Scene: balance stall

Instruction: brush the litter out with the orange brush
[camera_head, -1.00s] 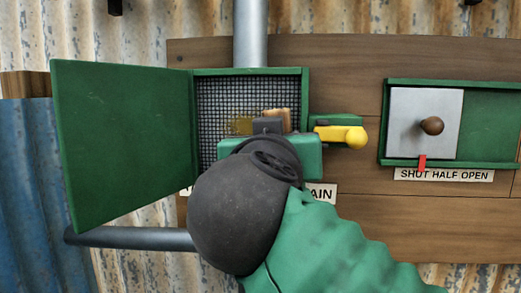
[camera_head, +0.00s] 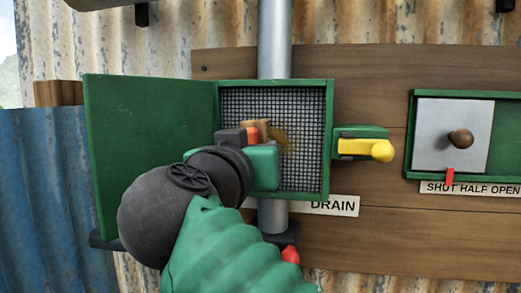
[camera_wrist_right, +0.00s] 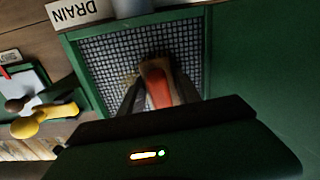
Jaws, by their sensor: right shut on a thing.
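My right gripper (camera_head: 243,137) is inside the open green drain box (camera_head: 327,140), shut on the orange brush (camera_head: 252,134). The brush's orange handle and tan block also show between the fingers in the right wrist view (camera_wrist_right: 157,88). The brush is close to the mesh screen (camera_head: 305,108); I cannot tell whether it touches. Litter, a yellow-brown smudge (camera_head: 284,140), lies on the mesh just right of the brush and is partly hidden by the gripper. My left gripper is not in view.
The box's green door (camera_head: 150,150) stands open at the left. A yellow-handled latch (camera_head: 380,150) juts out at the right. Further right is a grey sliding plate (camera_head: 438,135) with a brown knob. A grey pipe (camera_head: 274,40) runs above the box.

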